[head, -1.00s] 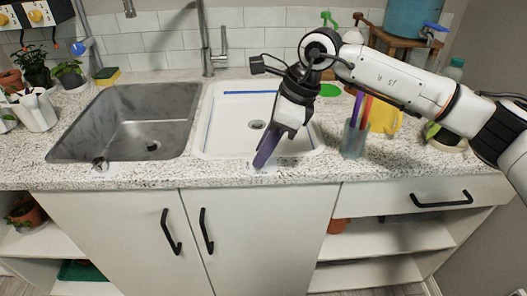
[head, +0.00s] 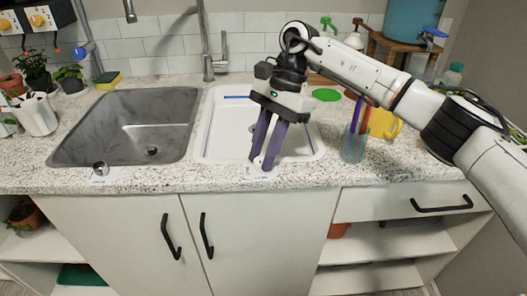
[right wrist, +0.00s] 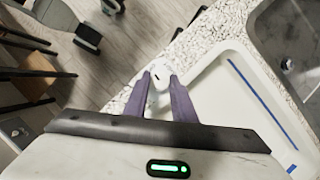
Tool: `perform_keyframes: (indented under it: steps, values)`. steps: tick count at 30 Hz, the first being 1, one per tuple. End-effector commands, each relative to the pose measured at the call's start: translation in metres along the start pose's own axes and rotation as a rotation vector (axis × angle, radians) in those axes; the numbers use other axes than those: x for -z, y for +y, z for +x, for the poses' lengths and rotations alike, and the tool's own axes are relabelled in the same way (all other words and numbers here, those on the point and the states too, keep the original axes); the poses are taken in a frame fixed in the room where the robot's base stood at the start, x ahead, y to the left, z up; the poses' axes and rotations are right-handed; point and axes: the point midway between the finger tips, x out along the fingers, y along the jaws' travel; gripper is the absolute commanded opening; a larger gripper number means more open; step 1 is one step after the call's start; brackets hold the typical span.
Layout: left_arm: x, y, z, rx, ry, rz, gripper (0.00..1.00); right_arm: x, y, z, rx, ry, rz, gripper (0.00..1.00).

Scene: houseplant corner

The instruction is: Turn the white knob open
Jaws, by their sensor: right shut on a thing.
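The white knob (right wrist: 160,76) shows between the purple fingers of my right gripper in the right wrist view, with a dark mark on its top. My right gripper (head: 261,164) points down at the front edge of the counter, before the white basin, and is shut on the knob. In the head view the fingers mostly hide the knob, and a white label plate (head: 258,173) shows at its foot. A metal knob (head: 100,168) sits on the counter at the left, before the grey sink. My left gripper is not in view.
The grey sink (head: 62,146) and the white basin (head: 207,143) lie behind the knobs. A glass cup with pens (head: 354,147) and a yellow mug (head: 384,122) stand right of my gripper. The counter between the two knobs is clear.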

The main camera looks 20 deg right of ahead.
Motion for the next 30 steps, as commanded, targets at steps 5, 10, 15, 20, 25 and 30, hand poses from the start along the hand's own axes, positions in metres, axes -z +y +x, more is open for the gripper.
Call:
perform_keyframes:
  steps: [5,10,15,20,25,30]
  values:
    - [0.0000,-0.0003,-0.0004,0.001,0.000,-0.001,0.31,-0.0005,-0.0011,-0.0008,-0.027,0.000,-0.069,0.01]
    - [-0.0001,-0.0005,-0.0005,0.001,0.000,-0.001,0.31,-0.0005,-0.0015,-0.0006,-0.041,0.001,-0.104,0.01]
    - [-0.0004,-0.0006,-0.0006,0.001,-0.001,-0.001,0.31,-0.0003,-0.0014,-0.0007,-0.046,0.002,-0.117,0.01]
    - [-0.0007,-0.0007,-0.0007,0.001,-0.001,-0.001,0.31,-0.0002,-0.0013,-0.0007,-0.046,0.002,-0.118,0.01]
    - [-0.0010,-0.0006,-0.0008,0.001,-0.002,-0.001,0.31,-0.0002,-0.0013,-0.0006,-0.046,0.002,-0.118,0.25]
    - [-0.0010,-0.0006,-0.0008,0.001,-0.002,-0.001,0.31,-0.0001,-0.0013,-0.0005,-0.046,0.002,-0.116,0.42]
